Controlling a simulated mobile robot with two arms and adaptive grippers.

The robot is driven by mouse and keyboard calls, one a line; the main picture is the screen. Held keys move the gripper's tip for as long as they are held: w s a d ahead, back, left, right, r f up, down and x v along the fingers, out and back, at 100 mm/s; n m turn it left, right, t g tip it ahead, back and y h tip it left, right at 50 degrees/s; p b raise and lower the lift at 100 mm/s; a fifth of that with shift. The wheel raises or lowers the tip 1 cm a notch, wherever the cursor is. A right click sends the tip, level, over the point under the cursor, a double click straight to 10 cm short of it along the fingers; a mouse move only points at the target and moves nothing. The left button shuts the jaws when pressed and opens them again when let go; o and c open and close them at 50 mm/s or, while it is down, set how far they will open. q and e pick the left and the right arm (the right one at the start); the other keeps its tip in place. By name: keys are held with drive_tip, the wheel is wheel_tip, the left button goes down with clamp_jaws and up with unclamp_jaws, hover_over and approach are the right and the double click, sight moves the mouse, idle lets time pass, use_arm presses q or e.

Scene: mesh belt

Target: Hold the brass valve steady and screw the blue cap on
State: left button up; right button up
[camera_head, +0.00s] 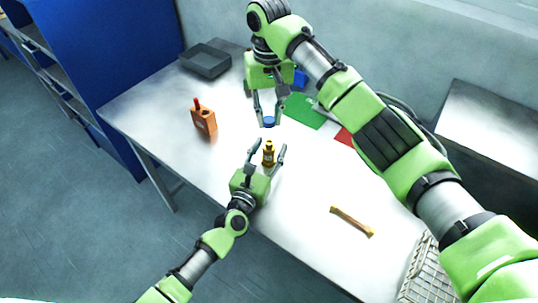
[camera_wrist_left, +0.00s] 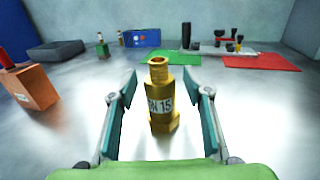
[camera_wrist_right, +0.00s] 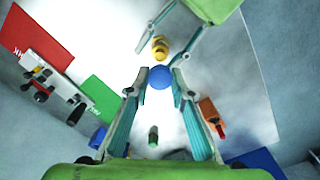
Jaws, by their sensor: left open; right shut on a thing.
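The brass valve (camera_head: 268,153) stands upright on the white table, its open threaded neck on top. In the left wrist view the valve (camera_wrist_left: 162,95) stands between my left fingers and carries a label reading "15". My left gripper (camera_head: 267,155) is open around the valve, with a gap at each finger. My right gripper (camera_head: 268,121) is shut on the blue cap (camera_head: 268,122) and holds it above and behind the valve, apart from it. In the right wrist view the cap (camera_wrist_right: 160,77) is at the fingertips, with the valve (camera_wrist_right: 160,47) just beyond.
An orange block (camera_head: 204,121) with a red-handled tool stands left of the grippers. A dark grey tray (camera_head: 206,60) is at the back left. A yellow-brown bar (camera_head: 352,221) lies at the right front. A green mat (camera_head: 303,111) and red mat (camera_head: 345,137) lie behind. A wire basket (camera_head: 417,270) is at lower right.

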use_arm(q)
clamp_jaws()
use_arm(e)
hover_over(269, 142)
drive_tip(key=shift+f, duration=2.5)
drive_tip(key=shift+f, duration=0.1)
use_arm(q)
drive_tip(key=shift+f, duration=0.1)
use_arm(e)
drive_tip(key=shift+f, duration=0.8)
drive_tip(key=shift+f, duration=0.6)
